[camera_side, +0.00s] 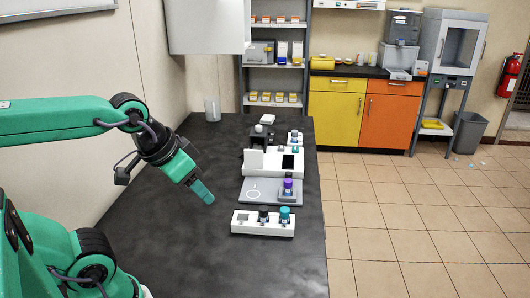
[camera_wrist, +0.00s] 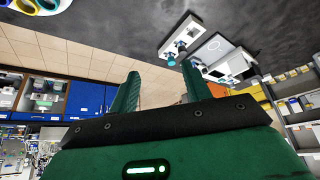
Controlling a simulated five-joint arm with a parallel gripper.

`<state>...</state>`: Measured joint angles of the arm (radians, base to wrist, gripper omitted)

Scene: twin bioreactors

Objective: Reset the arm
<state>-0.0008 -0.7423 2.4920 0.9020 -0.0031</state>
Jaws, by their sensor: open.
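My gripper (camera_side: 203,192) hangs over the dark bench (camera_side: 200,255) at its left part, pointing down and right. It is clear of the instruments, to the left of them. In the wrist view my gripper (camera_wrist: 160,85) shows two green fingers spread apart, with nothing between them. The wrist view is tilted and upside down.
A white block (camera_side: 262,230) with dark and teal capped vessels stands at the bench's right. Behind it are a grey plate (camera_side: 257,198) with a purple-capped vessel and a white device (camera_side: 268,165). A clear beaker (camera_side: 212,109) stands farther back. The bench's front left is clear.

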